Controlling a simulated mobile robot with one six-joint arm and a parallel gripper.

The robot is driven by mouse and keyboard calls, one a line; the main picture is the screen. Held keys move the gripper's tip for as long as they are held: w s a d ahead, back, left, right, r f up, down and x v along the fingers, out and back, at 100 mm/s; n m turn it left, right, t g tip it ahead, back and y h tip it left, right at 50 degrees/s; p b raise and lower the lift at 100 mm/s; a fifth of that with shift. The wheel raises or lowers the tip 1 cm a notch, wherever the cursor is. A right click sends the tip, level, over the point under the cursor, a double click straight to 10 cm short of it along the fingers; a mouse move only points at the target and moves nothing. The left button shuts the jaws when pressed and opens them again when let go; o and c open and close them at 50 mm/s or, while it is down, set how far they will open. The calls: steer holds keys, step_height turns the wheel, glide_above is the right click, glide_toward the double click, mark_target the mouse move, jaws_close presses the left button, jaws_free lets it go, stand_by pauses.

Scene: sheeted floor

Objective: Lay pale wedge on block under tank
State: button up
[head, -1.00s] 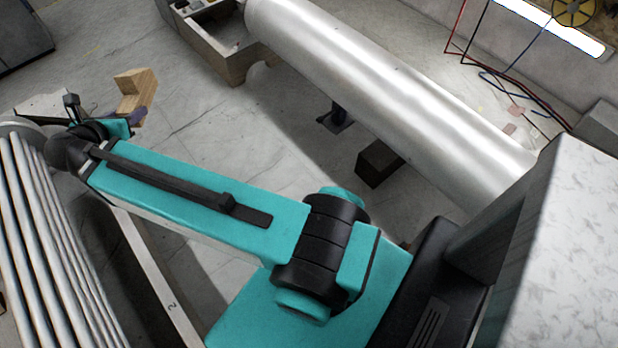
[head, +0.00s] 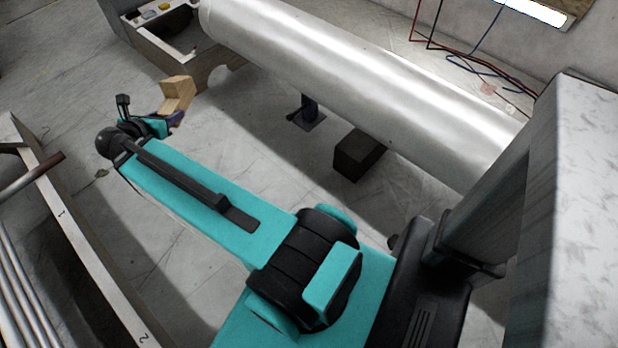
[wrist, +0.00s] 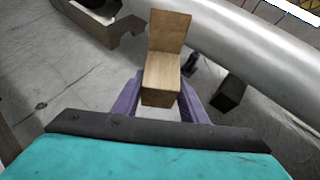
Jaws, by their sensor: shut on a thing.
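The pale wooden wedge (head: 176,94) is held off the floor at the upper left in the head view. It also shows in the wrist view (wrist: 163,72), with one raised end. My gripper (head: 176,119) is shut on it, and its purple fingers (wrist: 160,100) lie on both sides of the wedge. The dark block (head: 357,155) stands on the floor under the silver tank (head: 350,75); it also shows in the wrist view (wrist: 228,93). The wedge is apart from the block, well to its left.
A jack-like stand (head: 308,113) is under the tank, left of the block. A trough (head: 170,55) with small items is at the tank's far end. A numbered beam (head: 75,220) and pipes (head: 22,290) lie at left. Floor between gripper and block looks clear.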

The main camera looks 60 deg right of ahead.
steer(key=s+d+f+m+g+b, duration=0.1)
steer(key=s+d+f+b, duration=0.5)
steer(key=f, duration=0.3)
steer(key=s+d+f+m+g+b, duration=0.1)
steer(key=s+d+f+b, duration=0.2)
steer(key=d+f+b, duration=0.35)
steer(key=s+d+f+m+g+b, duration=0.2)
steer(key=s+d+f+b, duration=0.25)
steer(key=d+f, duration=0.5)
steer(key=s+d+f+m+g+b, duration=0.1)
steer(key=s+d+f+b, duration=0.2)
steer(key=s+f+b, duration=0.2)
steer(key=s+d+f+m+g+b, duration=0.1)
steer(key=s+d+f+b, duration=0.3)
steer(key=s+f, duration=0.6)
steer(key=s+d+f+m+g+b, duration=0.1)
steer(key=s+d+f+b, duration=0.3)
steer(key=s+f+b, duration=0.3)
step_height(320, 180, down, 4)
steer(key=shift+s+r, duration=0.1)
steer(key=shift+s, duration=0.05)
steer(key=shift+d, duration=0.25)
steer(key=s+d+f+p, duration=0.1)
steer(key=s+d, duration=0.1)
steer(key=d, duration=0.7)
steer(key=s+d+f+p, duration=0.1)
steer(key=s+d+p, duration=0.1)
steer(key=d, duration=0.8)
steer(key=shift+s+f, duration=0.35)
steer(key=shift+s, duration=0.15)
